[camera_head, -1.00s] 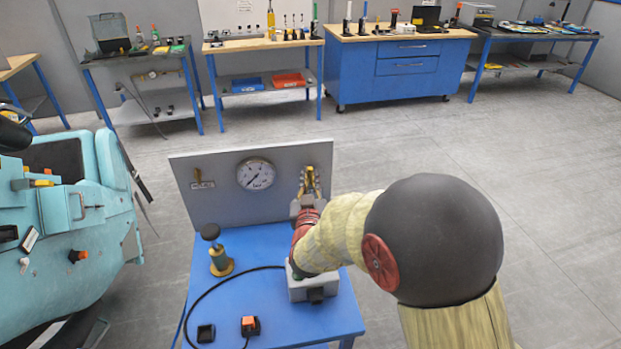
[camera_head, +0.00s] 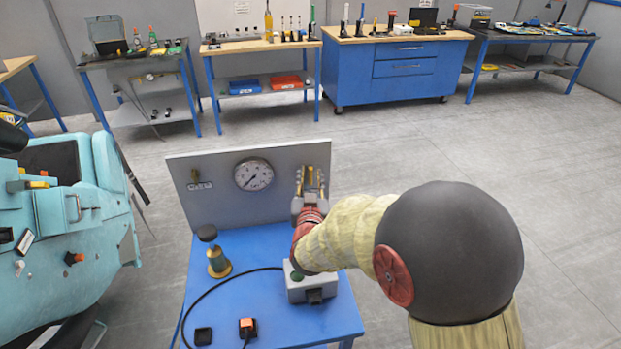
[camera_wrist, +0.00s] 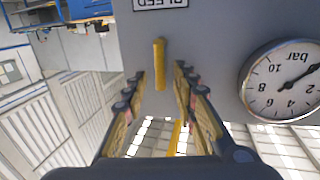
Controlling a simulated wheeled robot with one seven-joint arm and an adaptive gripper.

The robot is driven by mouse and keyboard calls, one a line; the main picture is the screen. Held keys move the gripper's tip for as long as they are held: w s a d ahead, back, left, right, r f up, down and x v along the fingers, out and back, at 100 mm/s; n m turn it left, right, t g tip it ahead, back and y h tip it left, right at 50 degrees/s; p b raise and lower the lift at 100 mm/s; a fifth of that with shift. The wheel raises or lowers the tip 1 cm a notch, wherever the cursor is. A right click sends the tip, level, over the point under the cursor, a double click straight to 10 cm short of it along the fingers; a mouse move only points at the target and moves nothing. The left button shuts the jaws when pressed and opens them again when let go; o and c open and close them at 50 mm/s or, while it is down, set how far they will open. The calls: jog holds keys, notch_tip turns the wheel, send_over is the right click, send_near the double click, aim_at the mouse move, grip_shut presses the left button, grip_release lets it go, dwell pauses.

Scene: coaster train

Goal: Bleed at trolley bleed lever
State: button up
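The bleed lever (camera_wrist: 160,63) is a short yellow handle on the grey panel (camera_wrist: 215,30). It stands below a partly cut-off label reading BLEED (camera_wrist: 160,3) in the wrist view. My gripper (camera_wrist: 160,72) is open, with one fingertip on each side of the lever's line. The lever shows between the fingertips; I cannot tell how deep it sits between them, and no contact shows. In the head view my gripper (camera_head: 310,178) is at the panel's right part, and its fingers largely hide the lever.
A round bar gauge (camera_head: 254,174) is on the panel left of my gripper; it also shows in the wrist view (camera_wrist: 283,82). The blue table (camera_head: 262,315) carries a brass valve with a black knob (camera_head: 217,256), a grey box (camera_head: 318,286) and a cable. A turquoise machine (camera_head: 80,225) stands left.

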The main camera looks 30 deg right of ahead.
jog(key=v, duration=1.2)
jog(key=shift+w, duration=0.1)
dwell(0.4)
jog(key=s+a+r+n+g+y, duration=0.3)
jog(key=a+n+g+y, duration=0.1)
jog(key=a+y, duration=0.6)
jog(key=s+d+n+g+h, duration=0.1)
jog(key=s+g, duration=0.5)
jog(key=s, duration=1.3)
jog(key=shift+d+h, duration=0.5)
jog(key=shift+d, duration=0.2)
